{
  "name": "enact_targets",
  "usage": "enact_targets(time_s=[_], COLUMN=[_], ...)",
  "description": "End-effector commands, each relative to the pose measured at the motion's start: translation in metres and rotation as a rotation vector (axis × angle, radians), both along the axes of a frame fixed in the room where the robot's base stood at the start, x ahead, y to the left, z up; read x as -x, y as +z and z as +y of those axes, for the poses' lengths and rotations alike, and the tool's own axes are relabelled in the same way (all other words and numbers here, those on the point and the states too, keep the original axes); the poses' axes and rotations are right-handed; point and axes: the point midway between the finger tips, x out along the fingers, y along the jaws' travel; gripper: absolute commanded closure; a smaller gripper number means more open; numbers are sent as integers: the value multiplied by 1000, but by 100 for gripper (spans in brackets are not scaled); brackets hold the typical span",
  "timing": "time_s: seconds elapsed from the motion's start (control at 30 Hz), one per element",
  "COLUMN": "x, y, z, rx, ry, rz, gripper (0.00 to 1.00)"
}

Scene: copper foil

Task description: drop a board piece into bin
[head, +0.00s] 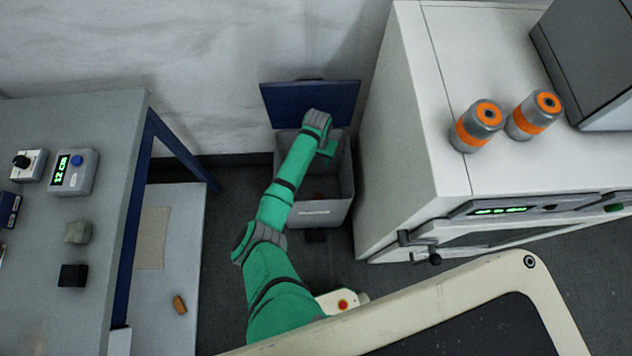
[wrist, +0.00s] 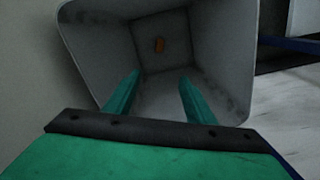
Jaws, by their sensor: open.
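The bin (head: 325,213) is a grey open-topped box on the floor with its dark blue lid (head: 335,103) raised at the back. My gripper (head: 326,150) is over the bin's mouth, pointing down into it. In the wrist view my gripper (wrist: 158,86) has its two green fingers apart with nothing between them. A small orange-brown board piece (wrist: 158,45) lies on the bin's floor, beyond the fingertips and apart from them. The bin's inner wall (wrist: 88,42) surrounds it. Another small brown piece (head: 180,304) lies on the low grey shelf at the left.
A grey workbench (head: 105,130) with small devices and blocks stands at the left. A white cabinet (head: 410,150) stands close to the bin's right side, with two orange-banded jars (head: 478,127) on top. Dark floor (head: 215,220) is free left of the bin.

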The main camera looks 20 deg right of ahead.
Motion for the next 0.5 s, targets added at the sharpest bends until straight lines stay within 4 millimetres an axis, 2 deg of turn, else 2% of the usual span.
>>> enact_targets(time_s=[0.17, 0.5], x=[0, -1], y=[24, 85], z=[-1, -1], rx=[3, 2], ry=[0, 0], rz=[-3, -2], gripper=[50, 50])
